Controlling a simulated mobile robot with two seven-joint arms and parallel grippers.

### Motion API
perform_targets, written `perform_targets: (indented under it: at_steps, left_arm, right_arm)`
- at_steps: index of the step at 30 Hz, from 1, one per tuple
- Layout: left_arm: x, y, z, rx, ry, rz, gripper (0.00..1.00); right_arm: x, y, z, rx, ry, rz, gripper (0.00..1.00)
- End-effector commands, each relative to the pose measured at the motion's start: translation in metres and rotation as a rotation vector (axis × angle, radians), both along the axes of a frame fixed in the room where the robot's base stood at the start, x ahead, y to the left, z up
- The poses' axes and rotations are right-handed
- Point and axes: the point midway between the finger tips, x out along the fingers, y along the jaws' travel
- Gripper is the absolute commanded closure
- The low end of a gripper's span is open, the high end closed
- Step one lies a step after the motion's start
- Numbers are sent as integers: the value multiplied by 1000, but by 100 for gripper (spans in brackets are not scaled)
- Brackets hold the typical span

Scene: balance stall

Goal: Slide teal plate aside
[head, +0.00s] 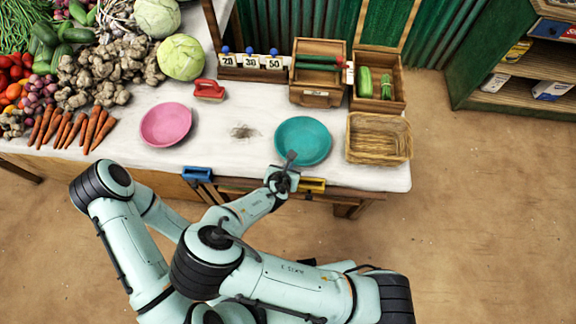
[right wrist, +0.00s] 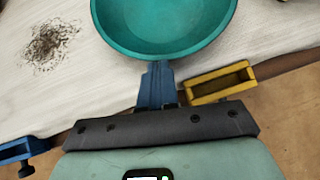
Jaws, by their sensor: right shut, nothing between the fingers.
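The teal plate (head: 303,138) lies on the white counter (head: 225,150), right of a dark smudge. It also fills the top middle of the right wrist view (right wrist: 165,22). My right gripper (head: 290,159) is at the plate's near rim, with its fingers shut and nothing between them. In the right wrist view the closed blue fingers (right wrist: 157,72) point at the near rim and meet or overlap its edge; I cannot tell whether they touch it. My left gripper does not show; only parts of my left arm are in the head view.
A pink plate (head: 166,124), red brush (head: 209,90) and dark crumbs (head: 243,132) are to the left. A wicker basket (head: 379,154) stands close on the right. Wooden boxes (head: 318,97) stand behind. Blue (head: 197,174) and yellow (head: 312,184) fittings line the front edge.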

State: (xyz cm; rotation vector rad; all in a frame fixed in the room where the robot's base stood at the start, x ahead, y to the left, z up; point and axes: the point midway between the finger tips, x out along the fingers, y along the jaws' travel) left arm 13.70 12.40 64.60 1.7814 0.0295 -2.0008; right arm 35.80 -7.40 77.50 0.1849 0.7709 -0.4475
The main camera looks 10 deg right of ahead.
Motion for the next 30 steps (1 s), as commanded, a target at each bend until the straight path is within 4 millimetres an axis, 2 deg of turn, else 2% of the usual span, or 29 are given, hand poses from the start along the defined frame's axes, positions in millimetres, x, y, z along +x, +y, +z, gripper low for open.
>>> perform_targets:
  at_steps: [7,15,30]
  left_arm:
    - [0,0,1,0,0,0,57]
    - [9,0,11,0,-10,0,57]
    - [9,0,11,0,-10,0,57]
  right_arm:
    - [1,0,1,0,-1,-1,100]
    - [24,-11,2,-1,-3,-1,100]
    - [24,-10,1,0,-1,-1,100]
